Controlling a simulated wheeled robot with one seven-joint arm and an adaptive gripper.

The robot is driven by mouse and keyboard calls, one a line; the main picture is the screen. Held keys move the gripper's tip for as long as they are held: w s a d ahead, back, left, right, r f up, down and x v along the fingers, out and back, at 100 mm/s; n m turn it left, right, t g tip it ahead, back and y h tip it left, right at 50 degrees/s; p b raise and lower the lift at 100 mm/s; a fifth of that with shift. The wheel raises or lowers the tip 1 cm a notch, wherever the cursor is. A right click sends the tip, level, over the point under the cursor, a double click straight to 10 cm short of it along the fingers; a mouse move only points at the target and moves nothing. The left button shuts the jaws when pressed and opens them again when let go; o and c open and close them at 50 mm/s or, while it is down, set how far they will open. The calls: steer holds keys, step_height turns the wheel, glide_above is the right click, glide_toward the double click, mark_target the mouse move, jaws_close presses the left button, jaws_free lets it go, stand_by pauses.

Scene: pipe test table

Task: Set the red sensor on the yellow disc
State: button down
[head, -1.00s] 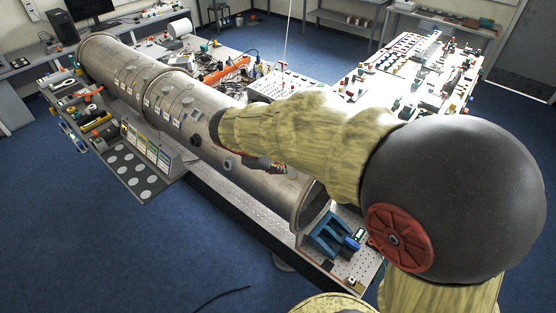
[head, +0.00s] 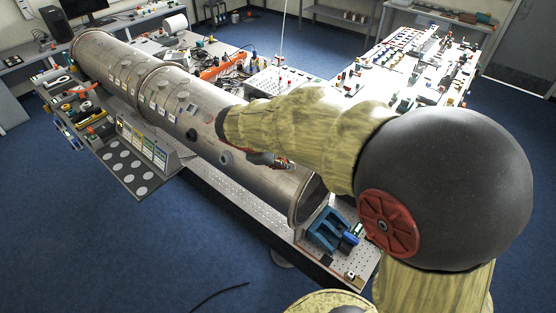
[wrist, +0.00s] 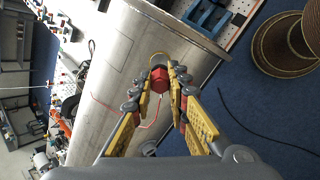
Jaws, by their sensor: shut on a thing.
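My gripper (wrist: 166,74) is shut on the red sensor (wrist: 159,80), a small six-sided red piece between the yellow-padded fingers. In the wrist view a yellow curved edge (wrist: 159,54), which looks like part of the yellow disc, shows on the pipe just beyond the sensor. The rest of it is hidden behind the sensor and fingers. I cannot tell whether the sensor touches it. In the head view my gripper (head: 272,160) is over the near end of the large metal pipe (head: 205,115), and my arm hides part of the pipe there.
Blue clamps (head: 326,230) stand by the pipe's near open end on a perforated plate. A grey rack with pale discs (head: 122,166) lies left of the pipe. A crowded white table (head: 410,80) stands behind my arm. A cable reel (wrist: 290,45) shows in the wrist view.

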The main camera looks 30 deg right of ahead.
steer(key=shift+b+x, duration=0.55)
steer(key=shift+x, duration=0.6)
steer(key=shift+b+x, duration=1)
steer(key=shift+x, duration=0.35)
stand_by(1.3)
steer(key=c, duration=1.6)
jaws_free()
steer(key=shift+c, duration=0.2)
steer(key=v, duration=1.2)
steer(key=shift+w, duration=0.1)
